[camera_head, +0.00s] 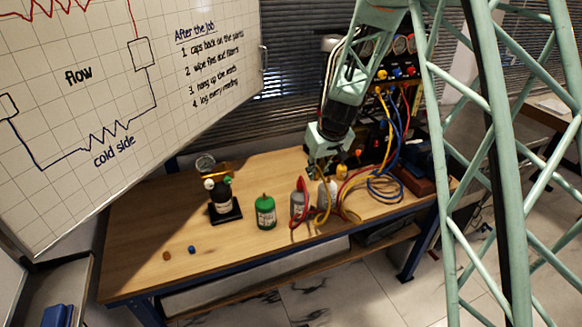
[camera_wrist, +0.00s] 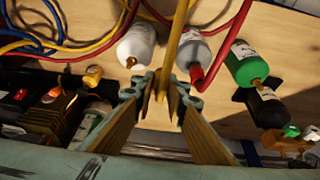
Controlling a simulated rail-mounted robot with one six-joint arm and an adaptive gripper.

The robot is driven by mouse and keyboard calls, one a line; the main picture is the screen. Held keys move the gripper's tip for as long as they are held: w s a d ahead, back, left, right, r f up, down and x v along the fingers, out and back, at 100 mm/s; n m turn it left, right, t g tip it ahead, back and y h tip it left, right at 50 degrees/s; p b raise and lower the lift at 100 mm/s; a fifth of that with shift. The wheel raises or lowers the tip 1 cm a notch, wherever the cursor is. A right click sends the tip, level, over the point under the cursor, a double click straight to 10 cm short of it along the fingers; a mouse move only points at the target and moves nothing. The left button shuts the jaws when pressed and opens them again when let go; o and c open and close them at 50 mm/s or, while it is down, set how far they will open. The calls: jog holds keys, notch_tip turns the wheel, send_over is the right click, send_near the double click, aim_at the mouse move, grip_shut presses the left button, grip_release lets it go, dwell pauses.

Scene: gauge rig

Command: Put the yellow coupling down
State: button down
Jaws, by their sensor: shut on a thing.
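My gripper (camera_wrist: 162,92) is shut on the yellow coupling (camera_wrist: 161,84) at the end of a yellow hose (camera_wrist: 174,38). In the wrist view the hose runs up the picture from between the fingers. A white bottle (camera_wrist: 137,46) and a grey bottle (camera_wrist: 192,46) lie on either side of the hose in that view. In the head view my gripper (camera_head: 319,170) is low over the back of the bench, behind these bottles. The coupling is too small there to make out, and I cannot tell whether it touches anything.
A green bottle (camera_head: 265,212) and a black bottle on a dark base (camera_head: 222,204) stand left on the wooden bench (camera_head: 140,220). Red, blue and yellow hoses (camera_head: 385,186) lie at right. Blue (camera_head: 192,249) and orange (camera_head: 166,256) caps lie front left. Bare bench surrounds them.

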jog(key=s+d+f+m+b, duration=0.1)
jog(key=s+d+f+m, duration=0.1)
jog(key=d, duration=0.7)
jog(key=s+d+f+m+h+b, duration=0.1)
jog(key=s+d+f+m+b, duration=0.1)
jog(key=s+d, duration=0.3)
jog(key=d+f+m, duration=0.1)
jog(key=d, duration=0.3)
jog(key=shift+h, duration=0.3)
jog(key=shift+d+f, duration=0.1)
jog(key=shift+d, duration=0.05)
